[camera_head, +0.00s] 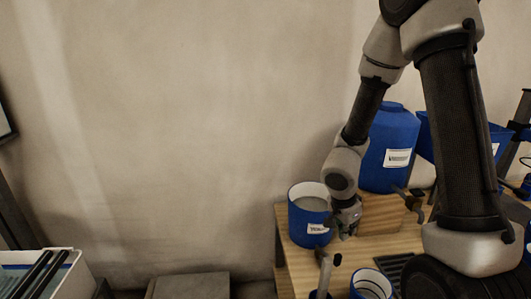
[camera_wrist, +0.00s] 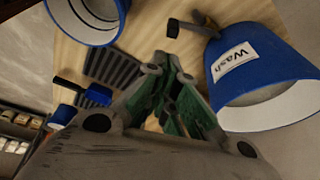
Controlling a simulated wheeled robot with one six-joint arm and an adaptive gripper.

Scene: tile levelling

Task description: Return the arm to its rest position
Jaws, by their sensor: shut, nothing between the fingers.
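My gripper (camera_head: 348,226) hangs low over the wooden table, just right of a blue bucket with a white label (camera_head: 308,232) in the head view. In the wrist view my gripper (camera_wrist: 168,70) has its green-lined fingers shut with nothing between them. A blue bucket labelled "Wash" (camera_wrist: 255,45) lies close to the fingers on the right there. My arm bends down from the upper right of the head view to the table.
Another blue bucket (camera_head: 371,284) and a dark slatted grate (camera_head: 393,267) are at the table's front. A white box (camera_head: 70,279) with dark bars is at lower left. The wall side is open.

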